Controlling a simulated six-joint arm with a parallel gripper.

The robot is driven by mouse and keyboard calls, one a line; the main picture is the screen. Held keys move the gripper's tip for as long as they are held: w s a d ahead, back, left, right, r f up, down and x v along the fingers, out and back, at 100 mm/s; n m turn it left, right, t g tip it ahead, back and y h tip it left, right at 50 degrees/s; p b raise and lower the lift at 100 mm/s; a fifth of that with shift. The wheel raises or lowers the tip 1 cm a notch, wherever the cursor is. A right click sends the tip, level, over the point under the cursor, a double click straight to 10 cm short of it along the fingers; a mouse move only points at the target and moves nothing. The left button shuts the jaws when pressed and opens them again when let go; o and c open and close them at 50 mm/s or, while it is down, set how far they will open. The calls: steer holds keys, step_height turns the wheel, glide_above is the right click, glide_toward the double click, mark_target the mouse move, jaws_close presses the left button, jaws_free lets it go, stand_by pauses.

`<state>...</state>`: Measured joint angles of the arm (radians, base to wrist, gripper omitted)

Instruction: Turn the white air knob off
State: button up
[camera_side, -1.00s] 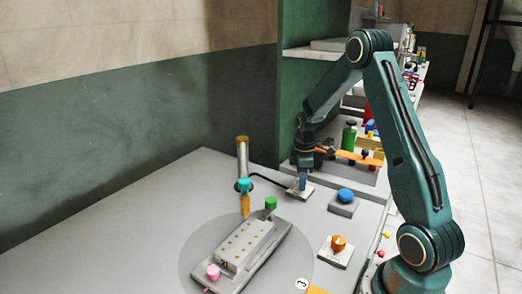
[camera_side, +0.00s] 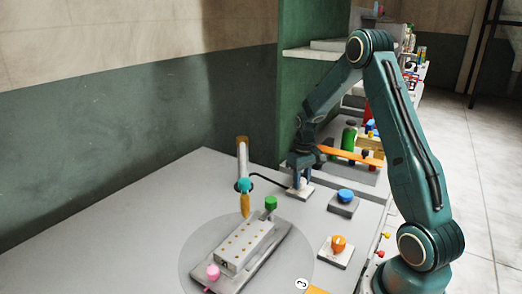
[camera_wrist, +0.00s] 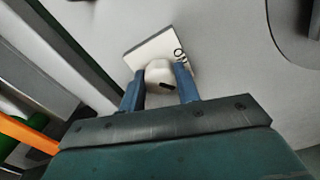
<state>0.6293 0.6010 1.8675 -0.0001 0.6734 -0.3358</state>
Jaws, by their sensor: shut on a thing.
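The white air knob (camera_wrist: 159,74) sits on a pale square plate (camera_wrist: 150,49) with dark lettering, seemingly "ON", near its right edge. The knob's dark mark faces toward the lower right in the wrist view, away from the lettering. My gripper (camera_wrist: 162,77) is shut on the knob, with one blue finger on each side. In the side view my gripper (camera_side: 300,187) points down at the plate (camera_side: 305,194) at the back of the table, and the fingers mostly hide the knob.
A blue button (camera_side: 345,195) on a grey base stands to the right of the plate. An orange knob (camera_side: 338,243) is nearer the front. A white block with holes (camera_side: 246,248) and a green knob (camera_side: 270,203) lie front left. An orange bar (camera_side: 345,154) is behind.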

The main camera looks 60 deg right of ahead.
steer(key=m, duration=0.3)
steer(key=shift+m, duration=0.4)
steer(key=m, duration=0.4)
steer(key=shift+w, duration=0.1)
steer(key=o, duration=1)
steer(key=shift+r, duration=0.1)
step_height(320, 180, up, 14)
steer(key=shift+f, duration=0.15)
